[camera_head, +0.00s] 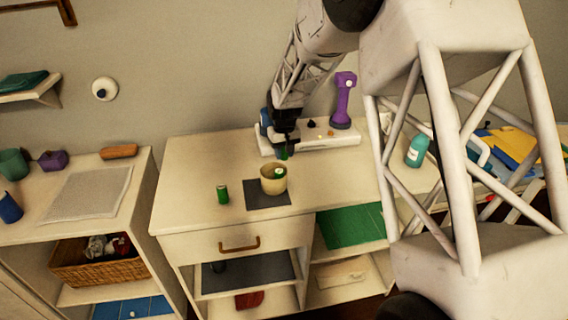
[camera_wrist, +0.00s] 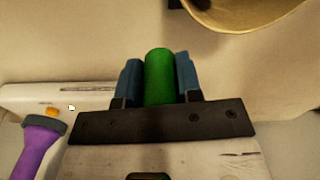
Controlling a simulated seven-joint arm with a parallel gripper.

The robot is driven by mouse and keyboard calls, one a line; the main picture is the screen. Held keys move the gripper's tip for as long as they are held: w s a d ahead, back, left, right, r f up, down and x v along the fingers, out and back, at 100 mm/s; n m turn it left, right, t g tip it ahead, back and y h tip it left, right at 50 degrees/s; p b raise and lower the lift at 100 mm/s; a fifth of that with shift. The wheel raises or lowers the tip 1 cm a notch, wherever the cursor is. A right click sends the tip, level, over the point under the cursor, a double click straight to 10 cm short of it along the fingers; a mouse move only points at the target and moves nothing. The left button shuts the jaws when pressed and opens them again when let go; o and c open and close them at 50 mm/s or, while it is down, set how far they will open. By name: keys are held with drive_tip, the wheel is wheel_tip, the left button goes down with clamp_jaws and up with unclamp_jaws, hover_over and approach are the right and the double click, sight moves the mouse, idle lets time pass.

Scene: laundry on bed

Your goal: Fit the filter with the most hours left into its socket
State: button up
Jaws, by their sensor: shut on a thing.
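My gripper (camera_head: 285,149) is above the back of the dresser top, in front of the white long unit. In the wrist view its two blue fingers (camera_wrist: 160,82) are shut on a green cylinder (camera_wrist: 159,76), probably a filter; no hours marking is readable. A second green cylinder (camera_head: 222,192) stands upright on the dresser, left of a dark mat. A tan cup (camera_head: 272,187) stands on the mat with something green and pale (camera_head: 280,173) inside. The white unit (camera_head: 325,143) has small dark and orange parts on top; I cannot make out its socket.
A purple upright device (camera_head: 343,98) stands at the unit's right end. The cup's rim (camera_wrist: 245,29) is near the held cylinder in the wrist view. A teal bottle (camera_head: 417,151) is to the right. The dresser's front left top (camera_head: 185,170) is clear.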

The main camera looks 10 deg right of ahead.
drive_tip(key=shift+f, duration=2.4)
drive_tip(key=shift+f, duration=0.1)
drive_tip(key=o, duration=0.9)
wheel_tip(320, 180, up, 12)
drive_tip(key=shift+s+r, duration=0.1)
drive_tip(key=shift+r, duration=0.1)
